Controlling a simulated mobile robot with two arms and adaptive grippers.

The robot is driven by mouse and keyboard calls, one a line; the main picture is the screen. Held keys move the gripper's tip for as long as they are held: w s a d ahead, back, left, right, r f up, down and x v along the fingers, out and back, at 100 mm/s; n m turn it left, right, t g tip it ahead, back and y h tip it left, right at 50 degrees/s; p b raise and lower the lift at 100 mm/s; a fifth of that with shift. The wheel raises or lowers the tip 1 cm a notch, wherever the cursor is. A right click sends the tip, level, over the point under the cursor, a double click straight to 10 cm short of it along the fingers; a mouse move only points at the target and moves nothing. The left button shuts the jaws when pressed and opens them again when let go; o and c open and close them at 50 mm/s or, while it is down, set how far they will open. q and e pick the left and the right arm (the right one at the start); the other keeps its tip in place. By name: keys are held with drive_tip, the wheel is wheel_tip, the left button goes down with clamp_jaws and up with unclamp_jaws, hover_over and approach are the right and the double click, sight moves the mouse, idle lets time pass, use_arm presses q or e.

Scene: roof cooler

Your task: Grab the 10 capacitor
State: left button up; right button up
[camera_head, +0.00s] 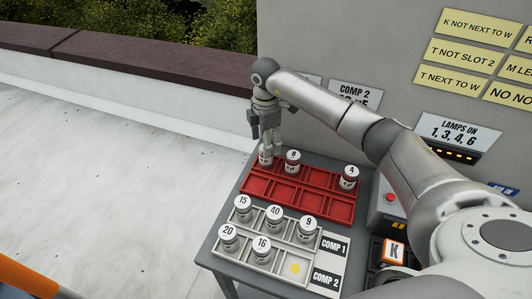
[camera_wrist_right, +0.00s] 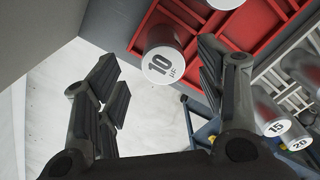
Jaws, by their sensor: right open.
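The 10 capacitor (camera_wrist_right: 163,65) is a silver can with a white top, at the far left corner of the red tray (camera_wrist_right: 265,50). In the head view, the same can (camera_head: 264,158) is partly hidden by my right gripper (camera_head: 271,145). In the right wrist view, my right gripper (camera_wrist_right: 157,80) is open, with its fingers to either side of the can in the picture. I cannot tell whether either finger touches it. My left gripper is out of view.
In the red tray stand an 8 can (camera_head: 293,161) and a 4 can (camera_head: 348,177). A grey tray (camera_head: 262,267) in front holds cans 15, 40, 9, 20 and 16. A wall with signs (camera_head: 479,25) rises behind.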

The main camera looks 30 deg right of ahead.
sight(267, 164)
drive_tip(key=shift+s+f+p, duration=0.25)
drive_tip(key=shift+f+p, duration=0.05)
drive_tip(key=shift+f, duration=1.25)
drive_tip(key=shift+c, duration=0.4)
drive_tip(key=c, duration=0.9)
drive_tip(key=shift+c, duration=1.1)
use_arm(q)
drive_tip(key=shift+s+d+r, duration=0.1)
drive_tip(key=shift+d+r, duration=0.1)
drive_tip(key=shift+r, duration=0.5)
